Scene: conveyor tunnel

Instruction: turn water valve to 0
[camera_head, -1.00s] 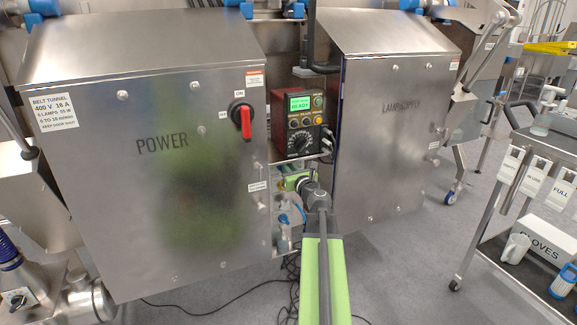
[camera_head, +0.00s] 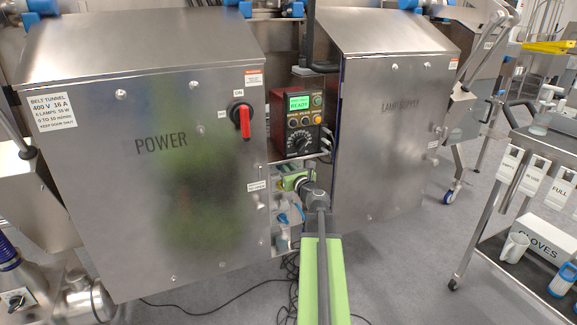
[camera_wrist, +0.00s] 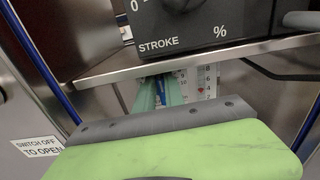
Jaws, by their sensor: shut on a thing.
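My gripper (camera_head: 291,181) is in the gap between the two steel cabinets, below the red control box. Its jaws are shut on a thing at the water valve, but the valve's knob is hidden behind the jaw. In the wrist view, a green jaw with a grey edge fills the bottom. Just above it stands a white scale plate (camera_wrist: 203,93) with numbers and a small red mark; its lower part is covered. A teal and blue piece (camera_wrist: 160,92) is left of the scale. The valve's setting cannot be read.
The control box (camera_head: 299,119) has a lit green READY display and a dial marked STROKE % just above my gripper. A steel shelf edge (camera_wrist: 222,54) runs over the jaw. The POWER cabinet (camera_head: 130,215) and LAMP SUPPLY cabinet (camera_head: 385,160) close in both sides. Blue tubing and cables hang below.

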